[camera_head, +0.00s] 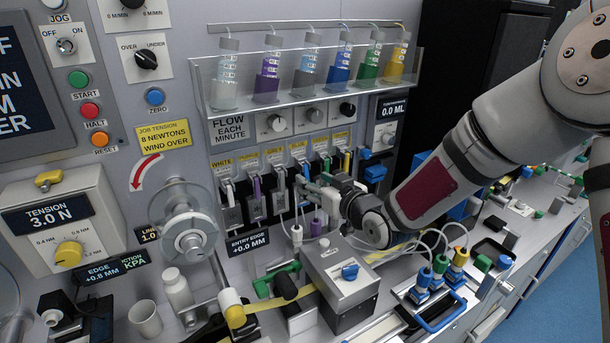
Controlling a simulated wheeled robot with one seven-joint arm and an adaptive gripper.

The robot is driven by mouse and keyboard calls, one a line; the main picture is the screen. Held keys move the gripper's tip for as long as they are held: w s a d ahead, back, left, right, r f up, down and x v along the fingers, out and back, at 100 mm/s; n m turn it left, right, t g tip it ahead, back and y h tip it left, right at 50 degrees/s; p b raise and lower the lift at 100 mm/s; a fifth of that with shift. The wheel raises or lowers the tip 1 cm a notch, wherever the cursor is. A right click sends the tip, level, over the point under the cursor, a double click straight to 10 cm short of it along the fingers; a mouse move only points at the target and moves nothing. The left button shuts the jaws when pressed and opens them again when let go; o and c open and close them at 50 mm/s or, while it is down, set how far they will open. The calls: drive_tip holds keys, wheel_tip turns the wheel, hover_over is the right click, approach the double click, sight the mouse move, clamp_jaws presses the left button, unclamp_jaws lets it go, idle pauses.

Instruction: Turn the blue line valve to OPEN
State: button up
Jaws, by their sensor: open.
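The line valves stand in a row on the panel below yellow colour tags. The blue line valve (306,169) is the fourth from the left, with a small blue handle under its tag (298,148). My gripper (300,184) is open just in front of and below that handle. Its fingers and wrist hide the lower part of the valve, so I cannot tell whether they touch the handle or how the valve is set. The purple valve (257,187) and white valve (230,193) are to the left; the green and yellow ones are to the right.
A clear shelf (300,97) of coloured bottles sits above the valves. Thin tubes and blue, green and yellow connectors (459,256) lie at right. A white cup (145,318) stands at lower left.

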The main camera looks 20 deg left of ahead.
drive_tip(key=f+p+v, duration=0.1)
drive_tip(key=p+v, duration=0.1)
drive_tip(key=v, duration=0.5)
drive_tip(key=shift+s+d+p, duration=0.3)
drive_tip(key=shift+d+p, duration=0.05)
drive_tip(key=shift+f, duration=0.15)
drive_tip(key=s+d+r+m+h, duration=0.25)
drive_tip(key=d+r+h, duration=0.3)
drive_tip(key=d, duration=0.55)
drive_tip(key=s+d+r+m+h, duration=0.2)
drive_tip(key=s+d+r+h, duration=0.3)
drive_tip(key=d, duration=0.6)
drive_tip(key=s+d+r+m+g, duration=0.1)
drive_tip(key=s+d, duration=0.2)
drive_tip(key=s, duration=0.4)
drive_tip(key=s+d+r+m+g+h, duration=0.1)
drive_tip(key=s+d+r+m+g, duration=0.1)
drive_tip(key=s, duration=0.5)
drive_tip(key=s+d+r+m+g, duration=0.2)
drive_tip(key=s+d, duration=0.2)
drive_tip(key=s, duration=0.4)
drive_tip(key=shift+d, duration=0.35)
